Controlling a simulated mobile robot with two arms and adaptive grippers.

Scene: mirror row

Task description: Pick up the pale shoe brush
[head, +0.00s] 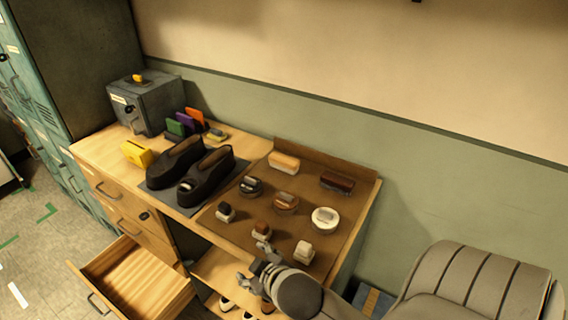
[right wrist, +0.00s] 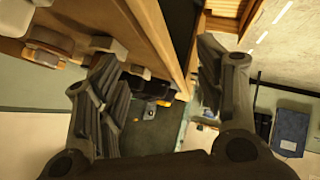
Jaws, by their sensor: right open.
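The pale shoe brush (head: 284,162) lies at the back of the brown mat (head: 318,228) on the bench, with a light wooden top. A dark brown brush (head: 337,183) lies to its right. My right gripper (head: 252,264) is at the front edge of the bench, beside the mat's near side and well apart from the pale brush. Its two fingers are spread and empty, as the right wrist view (right wrist: 155,65) also shows. I cannot make out the pale brush in the right wrist view. My left gripper is not in view.
Several tins and small daubers, including a white-rimmed tin (head: 325,219), stand on the mat between my gripper and the pale brush. Black shoes (head: 207,175) stand to the left. A drawer (head: 135,283) stands open below. The wall (head: 400,145) rises behind the bench.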

